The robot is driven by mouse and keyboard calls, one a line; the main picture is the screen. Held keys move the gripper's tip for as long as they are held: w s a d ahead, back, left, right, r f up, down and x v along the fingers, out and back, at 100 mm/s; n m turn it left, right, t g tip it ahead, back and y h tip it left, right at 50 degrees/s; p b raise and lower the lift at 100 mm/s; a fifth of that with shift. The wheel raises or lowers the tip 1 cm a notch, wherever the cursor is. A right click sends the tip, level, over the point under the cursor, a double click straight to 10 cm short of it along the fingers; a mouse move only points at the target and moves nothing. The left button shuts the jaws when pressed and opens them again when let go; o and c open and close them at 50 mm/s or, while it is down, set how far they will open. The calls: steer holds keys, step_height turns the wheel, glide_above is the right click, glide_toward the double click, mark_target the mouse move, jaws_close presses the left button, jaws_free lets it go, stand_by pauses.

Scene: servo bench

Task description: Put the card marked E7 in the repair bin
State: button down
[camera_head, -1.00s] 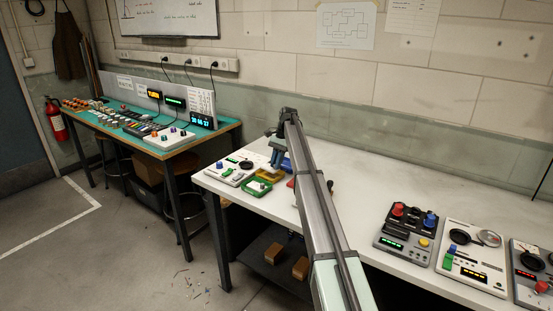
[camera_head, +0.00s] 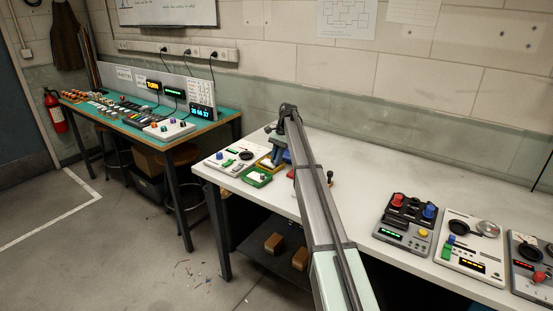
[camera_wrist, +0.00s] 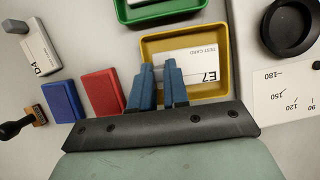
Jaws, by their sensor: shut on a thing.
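In the wrist view the white card marked E7 (camera_wrist: 207,64) lies over the yellow tray (camera_wrist: 221,92), its lettering facing up. My gripper (camera_wrist: 161,68) has its blue fingers at the left end of this card and is shut on it. I cannot tell whether the card touches the tray floor. A green tray (camera_wrist: 165,18) is just beyond the yellow one. In the head view my gripper (camera_head: 277,156) is at the yellow tray (camera_head: 264,166), with the green tray (camera_head: 257,180) in front; my arm hides part of this area. No bin label is readable.
A card marked D4 (camera_wrist: 41,50), a blue block (camera_wrist: 62,101), a red block (camera_wrist: 102,92) and a dark-handled stamp (camera_wrist: 20,124) lie left of the trays. A panel with a black dish (camera_wrist: 290,27) is at right. Bare white bench (camera_head: 345,185) lies right of my arm.

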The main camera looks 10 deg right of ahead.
steer(key=shift+f, duration=0.2)
stand_by(0.6)
steer(key=c, duration=1)
jaws_free()
steer(key=shift+c, duration=0.2)
steer(key=shift+c, duration=0.3)
steer(key=shift+c, duration=1.1)
steer(key=shift+r, duration=0.1)
steer(key=shift+v, duration=2.4)
